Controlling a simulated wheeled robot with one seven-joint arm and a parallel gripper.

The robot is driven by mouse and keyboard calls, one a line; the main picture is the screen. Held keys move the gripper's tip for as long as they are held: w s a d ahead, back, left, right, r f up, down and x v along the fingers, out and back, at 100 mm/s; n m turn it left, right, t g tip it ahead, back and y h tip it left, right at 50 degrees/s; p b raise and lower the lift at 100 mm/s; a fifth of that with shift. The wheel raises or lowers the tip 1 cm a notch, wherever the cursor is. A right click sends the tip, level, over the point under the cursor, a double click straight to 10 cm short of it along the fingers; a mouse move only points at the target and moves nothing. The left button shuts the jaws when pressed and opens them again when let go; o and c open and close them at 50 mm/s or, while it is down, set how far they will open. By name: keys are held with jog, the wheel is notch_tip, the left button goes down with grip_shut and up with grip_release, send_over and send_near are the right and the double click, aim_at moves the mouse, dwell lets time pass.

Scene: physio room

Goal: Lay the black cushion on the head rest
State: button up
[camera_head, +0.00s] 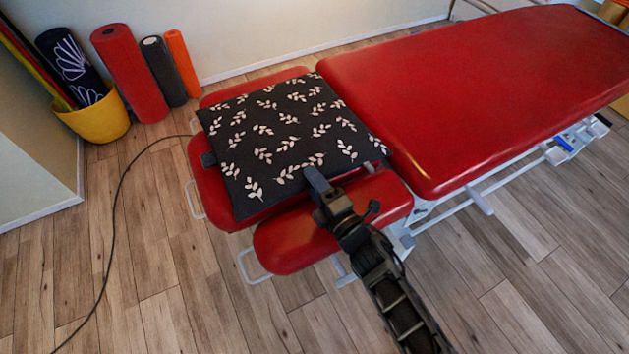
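The black cushion (285,125), patterned with pale leaf sprigs, lies over the red head rest at the near end of the treatment table. It hides most of the head rest's middle; red padding shows at the left (208,180), along the far edge and as a front pad (300,240). The cushion looks nearly flat and slightly askew. My gripper (317,182) is at the cushion's front edge, right of its middle, with a dark finger over the fabric. Any second finger is hidden, so I cannot tell if it grips the cushion.
The long red table top (480,85) extends to the upper right. A yellow bucket (98,120) with rolled mats, a red roll (130,75), a dark roll (163,72) and an orange roll (183,65) stand by the wall. A cable (115,205) crosses otherwise clear floor at left.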

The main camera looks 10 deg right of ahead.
jog(key=shift+s+f, duration=0.2)
jog(key=shift+f, duration=0.5)
jog(key=shift+r+p, duration=0.6)
jog(key=shift+p, duration=0.35)
jog(key=v, duration=1)
jog(key=shift+s+d+r+b, duration=0.15)
jog(key=shift+s+d+b, duration=0.1)
jog(key=shift+b, duration=0.1)
jog(key=shift+s+d+r, duration=0.1)
jog(key=shift+s+d, duration=0.1)
jog(key=shift+s, duration=0.3)
jog(key=shift+s+d+m, duration=0.1)
jog(key=shift+s+m, duration=0.2)
jog(key=shift+s, duration=0.05)
jog(key=s+d+r+m+g+h, duration=0.1)
jog(key=s+d+r+m+h, duration=0.1)
jog(key=s+r+m, duration=0.5)
jog(key=s+d+r+m+h, duration=0.2)
jog(key=s+r+m, duration=0.5)
jog(key=s, duration=0.5)
jog(key=s+d+r+m+g+h, duration=0.1)
jog(key=s+d+r+m+h, duration=0.2)
jog(key=s+r+m, duration=0.4)
jog(key=s+d+m, duration=0.1)
jog(key=s, duration=0.2)
jog(key=shift+s+d+g, duration=0.3)
jog(key=shift+s, duration=0.05)
